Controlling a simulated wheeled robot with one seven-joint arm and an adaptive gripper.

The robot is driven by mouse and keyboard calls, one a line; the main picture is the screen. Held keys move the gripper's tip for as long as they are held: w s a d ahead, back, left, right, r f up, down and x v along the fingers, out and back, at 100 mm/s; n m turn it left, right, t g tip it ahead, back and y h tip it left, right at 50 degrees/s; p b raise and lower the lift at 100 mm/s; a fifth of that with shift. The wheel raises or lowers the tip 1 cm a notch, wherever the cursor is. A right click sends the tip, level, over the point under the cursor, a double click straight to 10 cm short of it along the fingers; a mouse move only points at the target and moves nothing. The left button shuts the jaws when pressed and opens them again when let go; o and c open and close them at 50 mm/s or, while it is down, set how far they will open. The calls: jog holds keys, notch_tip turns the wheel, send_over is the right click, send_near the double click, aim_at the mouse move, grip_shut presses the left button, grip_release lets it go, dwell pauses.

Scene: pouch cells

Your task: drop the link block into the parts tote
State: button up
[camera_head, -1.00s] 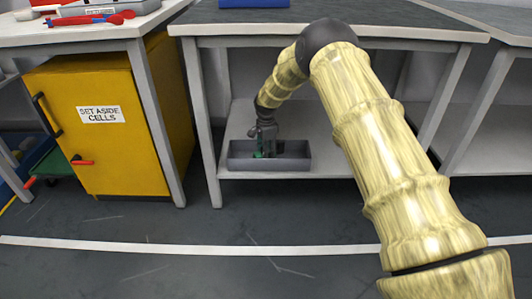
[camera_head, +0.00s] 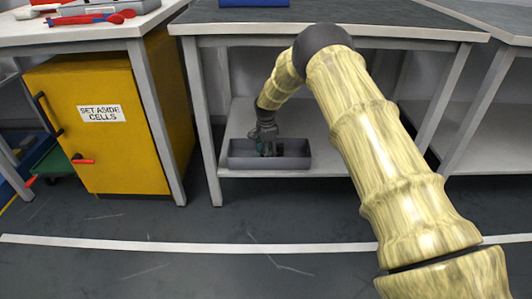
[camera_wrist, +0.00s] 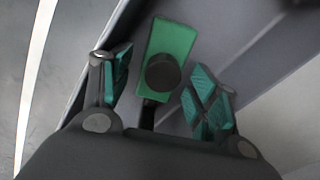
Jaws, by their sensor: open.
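The link block (camera_wrist: 172,52) is a green bar with a dark round knob on it. In the wrist view it lies in the parts tote (camera_wrist: 235,35), between my spread fingertips, with a gap on each side. My gripper (camera_wrist: 160,85) is open, with teal pads on its fingers. In the head view the grey parts tote (camera_head: 240,163) stands on the lower shelf of the middle bench, and my gripper (camera_head: 267,148) reaches down into it. Its front wall hides the fingertips, and the block cannot be made out clearly there.
The bench top (camera_head: 400,25) is above my forearm, and a bench leg (camera_head: 207,130) stands left of the tote. A yellow cabinet (camera_head: 110,155) labelled for set-aside cells is further left. The shelf (camera_head: 330,150) right of the tote is clear.

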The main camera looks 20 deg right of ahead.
jog(key=shift+r+b, duration=0.35)
jog(key=shift+r, duration=0.1)
notch_tip(320, 180, up, 8)
jog(key=p, duration=0.4)
